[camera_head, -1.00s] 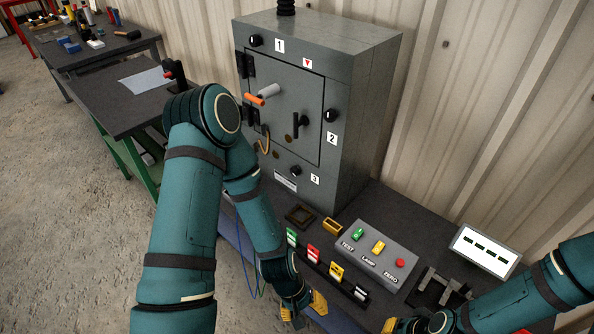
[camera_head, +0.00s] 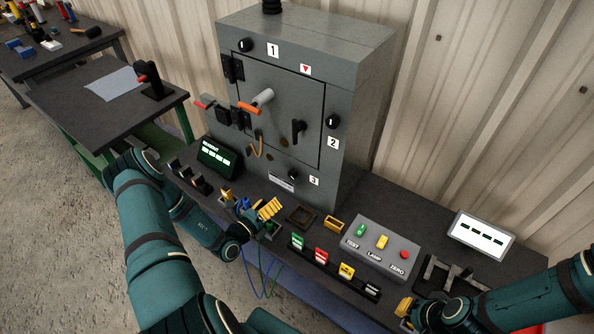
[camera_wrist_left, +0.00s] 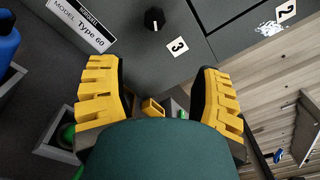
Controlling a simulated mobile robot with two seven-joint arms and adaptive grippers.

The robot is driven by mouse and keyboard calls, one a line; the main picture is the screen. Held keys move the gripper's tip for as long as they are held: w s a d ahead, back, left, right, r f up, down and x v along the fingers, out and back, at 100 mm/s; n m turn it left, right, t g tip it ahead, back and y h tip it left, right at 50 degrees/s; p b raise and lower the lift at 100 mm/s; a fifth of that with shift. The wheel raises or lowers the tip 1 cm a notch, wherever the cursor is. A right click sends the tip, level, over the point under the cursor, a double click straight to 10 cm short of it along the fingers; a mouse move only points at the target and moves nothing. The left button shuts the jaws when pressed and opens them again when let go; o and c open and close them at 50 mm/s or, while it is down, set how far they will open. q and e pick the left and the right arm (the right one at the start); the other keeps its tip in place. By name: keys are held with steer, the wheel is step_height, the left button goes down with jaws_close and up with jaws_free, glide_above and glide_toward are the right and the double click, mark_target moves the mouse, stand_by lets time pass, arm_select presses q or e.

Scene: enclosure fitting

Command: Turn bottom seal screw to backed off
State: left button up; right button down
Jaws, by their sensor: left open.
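The grey enclosure (camera_head: 270,95) stands upright on the bench. The bottom seal screw (camera_head: 294,175) is a small black knob low on its front, beside the label 3 (camera_head: 314,180). In the left wrist view this knob (camera_wrist_left: 154,18) sits at the top centre, with a white mark on it. My left gripper (camera_head: 250,204) is open and empty in front of the enclosure, lower left of the knob. Its yellow fingers (camera_wrist_left: 158,95) stand wide apart in the wrist view, with the knob beyond them. My right gripper (camera_head: 408,312) is low at the right, partly hidden, its jaws unclear.
Other black knobs sit at labels 1 (camera_head: 246,45) and 2 (camera_head: 332,121). A door handle (camera_head: 298,130) and an orange-tipped lever (camera_head: 255,102) project from the front. A button box (camera_head: 375,247), coloured tags and a small dark display (camera_head: 217,156) crowd the bench. A white display (camera_head: 480,236) stands right.

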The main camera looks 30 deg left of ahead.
mark_target(291, 176)
arm_select(q)
steer(key=shift+n+y, duration=0.3)
steer(key=w+b, duration=0.1)
steer(key=w, duration=1.2)
steer(key=shift+w, duration=0.35)
jaws_close()
